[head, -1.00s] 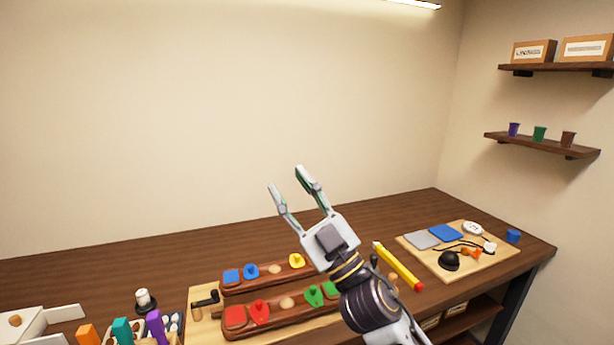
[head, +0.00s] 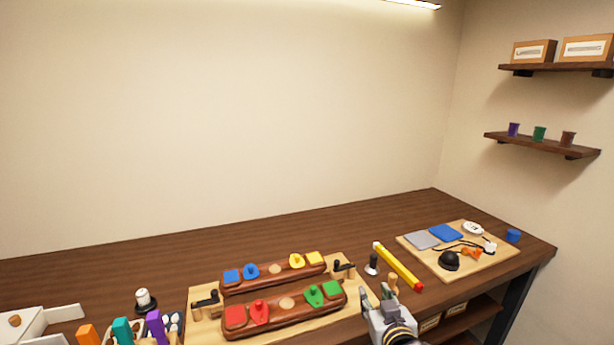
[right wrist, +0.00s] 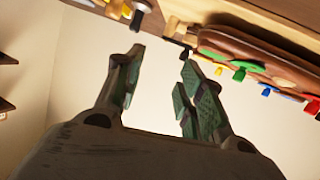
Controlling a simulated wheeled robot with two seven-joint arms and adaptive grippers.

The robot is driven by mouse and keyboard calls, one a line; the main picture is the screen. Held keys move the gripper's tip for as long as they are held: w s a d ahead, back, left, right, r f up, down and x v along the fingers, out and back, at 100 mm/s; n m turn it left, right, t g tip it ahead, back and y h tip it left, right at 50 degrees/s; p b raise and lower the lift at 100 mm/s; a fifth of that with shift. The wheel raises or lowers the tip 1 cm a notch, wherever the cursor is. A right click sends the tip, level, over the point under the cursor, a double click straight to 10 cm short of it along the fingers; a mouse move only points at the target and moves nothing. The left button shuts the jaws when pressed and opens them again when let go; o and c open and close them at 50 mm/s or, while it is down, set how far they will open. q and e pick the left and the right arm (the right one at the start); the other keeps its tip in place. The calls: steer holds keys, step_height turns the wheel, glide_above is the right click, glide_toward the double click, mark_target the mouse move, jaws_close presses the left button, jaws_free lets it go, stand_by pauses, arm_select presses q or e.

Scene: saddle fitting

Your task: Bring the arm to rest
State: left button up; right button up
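My right gripper (head: 379,303) is low at the bottom of the head view, by the front edge of the bench and just right of the board with the two red-brown racks. Part of its wrist is cut off by the lower border. The right wrist view shows the gripper (right wrist: 162,68) with its fingers apart and only pale wall between them. It holds nothing. My left gripper is not in view.
The front rack (head: 285,317) and rear rack (head: 274,281) carry coloured pieces. A yellow bar with a red end (head: 398,266) lies beyond my gripper. A light board (head: 412,251) with pads and a black dome is farther right. The back of the bench (head: 200,256) is clear.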

steer(key=s+d+f+g, duration=0.3)
steer(key=s+f+g, duration=0.3)
steer(key=s+f, duration=0.45)
steer(key=s+d+f+g, duration=0.3)
steer(key=s+f+g, duration=0.2)
steer(key=s+f, duration=0.55)
step_height(320, 180, down, 30)
steer(key=s+d+g, duration=0.1)
steer(key=s+d, duration=0.1)
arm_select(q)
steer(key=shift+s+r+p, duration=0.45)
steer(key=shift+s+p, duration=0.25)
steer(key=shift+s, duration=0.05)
arm_select(e)
steer(key=s+d+f, duration=0.4)
steer(key=s+f, duration=0.6)
steer(key=s+d+f+n+g+h, duration=0.1)
steer(key=s+d+f, duration=0.3)
steer(key=s+f, duration=0.6)
steer(key=shift+s, duration=0.5)
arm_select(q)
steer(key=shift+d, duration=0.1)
